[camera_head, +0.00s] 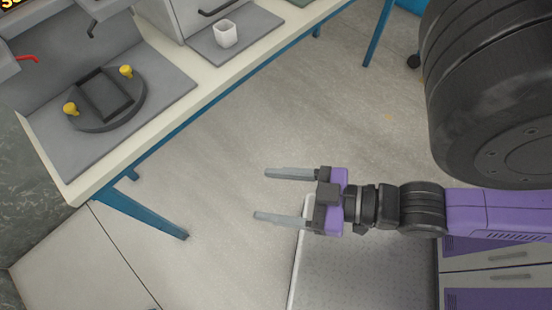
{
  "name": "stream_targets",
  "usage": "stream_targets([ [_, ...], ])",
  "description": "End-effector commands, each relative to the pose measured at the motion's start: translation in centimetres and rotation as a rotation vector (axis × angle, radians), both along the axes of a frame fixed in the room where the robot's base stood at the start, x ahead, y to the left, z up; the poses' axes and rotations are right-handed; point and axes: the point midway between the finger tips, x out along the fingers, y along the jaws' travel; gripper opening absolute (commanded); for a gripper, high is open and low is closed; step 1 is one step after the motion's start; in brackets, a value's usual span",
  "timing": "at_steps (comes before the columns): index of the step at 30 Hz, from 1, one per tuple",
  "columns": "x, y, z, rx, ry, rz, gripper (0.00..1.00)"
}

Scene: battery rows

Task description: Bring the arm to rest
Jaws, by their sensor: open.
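My gripper (262,195) is open and empty. Its two grey fingers are well apart and point left in the head view. It hangs over the floor, apart from the workbench, and touches nothing that I can see. My purple and black arm stretches in from the right edge, roughly level across the picture.
A workbench (265,53) with blue legs runs along the upper left. On it sit a round dark fixture (118,112) with two yellow knobs and a white cup (225,34). Open floor (235,140) lies between bench and gripper. A purple drawer cabinet (490,258) stands lower right.

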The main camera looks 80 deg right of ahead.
Motion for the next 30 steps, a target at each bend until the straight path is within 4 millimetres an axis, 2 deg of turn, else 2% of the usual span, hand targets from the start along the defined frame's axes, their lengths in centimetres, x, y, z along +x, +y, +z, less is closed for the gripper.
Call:
stream_targets([
  [11,-0.3,0.3,0.4,0.002,-0.003,0.009,0.66],
  [14,-0.3,0.3,1.4,0.002,-0.003,0.009,0.66],
  [21,-0.3,0.3,5.2,0.002,-0.002,0.009,0.66],
  [30,-0.3,0.2,5.4,0.002,-0.002,0.009,0.66],
])
